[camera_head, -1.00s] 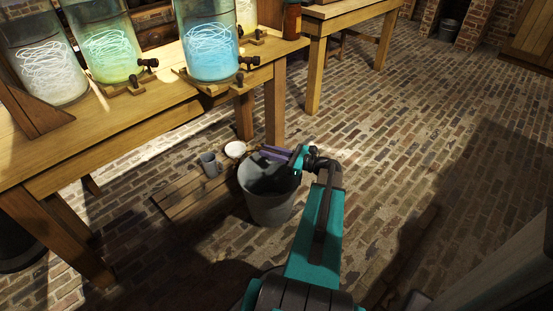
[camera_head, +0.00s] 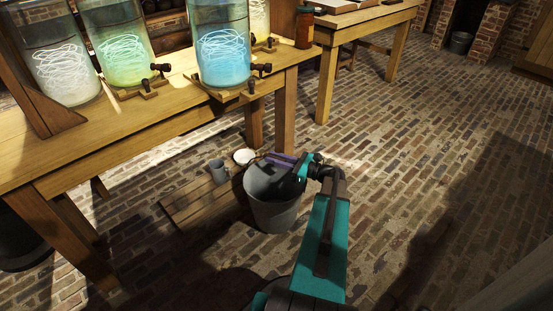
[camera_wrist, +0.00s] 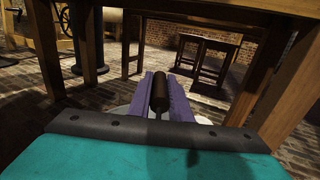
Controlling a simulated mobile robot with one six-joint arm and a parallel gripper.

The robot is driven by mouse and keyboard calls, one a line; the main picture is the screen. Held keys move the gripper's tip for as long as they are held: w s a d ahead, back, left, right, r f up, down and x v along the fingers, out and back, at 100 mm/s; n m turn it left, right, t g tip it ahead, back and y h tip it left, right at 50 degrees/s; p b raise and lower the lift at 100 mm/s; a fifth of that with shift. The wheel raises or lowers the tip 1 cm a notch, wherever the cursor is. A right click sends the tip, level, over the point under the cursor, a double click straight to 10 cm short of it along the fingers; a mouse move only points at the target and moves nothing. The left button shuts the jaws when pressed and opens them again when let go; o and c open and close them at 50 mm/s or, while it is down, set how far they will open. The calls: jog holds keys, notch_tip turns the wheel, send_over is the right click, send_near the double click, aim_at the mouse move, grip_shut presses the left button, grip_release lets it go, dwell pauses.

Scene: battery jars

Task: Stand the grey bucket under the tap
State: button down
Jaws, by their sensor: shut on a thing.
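The grey bucket (camera_head: 272,208) is upright at or just above the brick floor, beside the right end of a low wooden slatted board. My gripper (camera_head: 281,160) is at the bucket's top. In the wrist view its purple fingers (camera_wrist: 163,98) are shut on a dark cylindrical grip (camera_wrist: 159,91), which looks like the bucket's handle. I cannot tell whether the bucket touches the floor. Dark taps stick out from the glass jars on the bench: one at the blue jar (camera_head: 261,68), one at the green jar (camera_head: 160,68). The blue jar's tap is above and behind the bucket.
The wooden bench (camera_head: 120,135) has thick legs, one (camera_head: 284,110) behind the bucket. On the slatted board (camera_head: 195,205) stand a grey mug (camera_head: 218,172) and a white bowl (camera_head: 244,156). A second table (camera_head: 375,22) stands behind. The brick floor at right is clear.

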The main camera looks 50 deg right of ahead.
jog(key=shift+f+b, duration=0.5)
jog(key=shift+f, duration=0.5)
jog(key=c, duration=1.6)
grip_release()
jog(key=shift+f, duration=0.2)
jog(key=shift+r, duration=0.1)
jog(key=shift+s+d+p, duration=0.2)
jog(key=shift+s+p, duration=0.1)
jog(key=shift+s, duration=0.35)
jog(key=p+v, duration=0.3)
jog(key=v, duration=0.7)
jog(key=shift+s+d, duration=0.1)
jog(key=shift+s, duration=0.2)
jog(key=shift+s, duration=0.1)
